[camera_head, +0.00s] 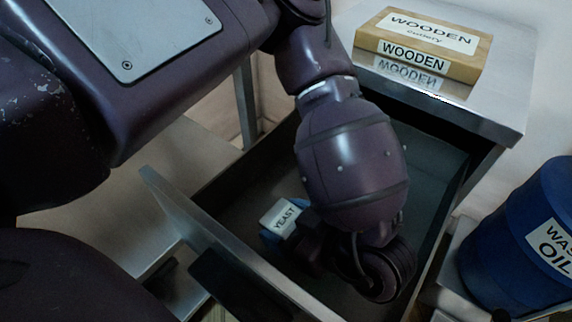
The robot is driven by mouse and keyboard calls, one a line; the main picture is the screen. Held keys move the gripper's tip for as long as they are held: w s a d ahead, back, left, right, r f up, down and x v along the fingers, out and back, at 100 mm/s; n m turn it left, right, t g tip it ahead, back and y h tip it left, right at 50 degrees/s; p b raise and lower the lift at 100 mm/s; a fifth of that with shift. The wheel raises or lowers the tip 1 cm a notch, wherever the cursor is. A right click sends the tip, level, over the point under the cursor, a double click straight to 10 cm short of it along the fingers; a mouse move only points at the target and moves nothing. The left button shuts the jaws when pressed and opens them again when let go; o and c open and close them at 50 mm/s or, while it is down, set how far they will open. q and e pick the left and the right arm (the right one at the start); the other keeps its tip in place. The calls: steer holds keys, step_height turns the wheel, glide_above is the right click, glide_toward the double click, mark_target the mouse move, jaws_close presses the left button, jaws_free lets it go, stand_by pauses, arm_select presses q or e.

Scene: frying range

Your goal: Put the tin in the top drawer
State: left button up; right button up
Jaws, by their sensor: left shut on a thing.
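The tin (282,217), blue with a white label reading YEAST, is inside the open top drawer (217,229), near its front-left part. My left gripper (292,240) reaches down into the drawer and is shut on the tin. My wrist hides the fingers and part of the tin, and I cannot tell whether the tin touches the drawer floor. My right gripper is not in view.
A box of wooden cutlery (424,45) lies on the steel counter (505,95) above the drawer. A blue waste oil drum (515,240) stands at the right. The visible drawer floor is otherwise bare.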

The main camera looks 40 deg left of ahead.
arm_select(q)
steer(key=shift+f, duration=0.25)
steer(key=o, duration=1)
steer(key=shift+o, duration=0.2)
steer(key=shift+r, duration=0.6)
steer(key=p+v, duration=0.2)
steer(key=v, duration=0.5)
steer(key=shift+d, duration=0.25)
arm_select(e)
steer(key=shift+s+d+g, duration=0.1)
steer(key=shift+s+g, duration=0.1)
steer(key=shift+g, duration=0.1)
arm_select(q)
steer(key=shift+r, duration=0.1)
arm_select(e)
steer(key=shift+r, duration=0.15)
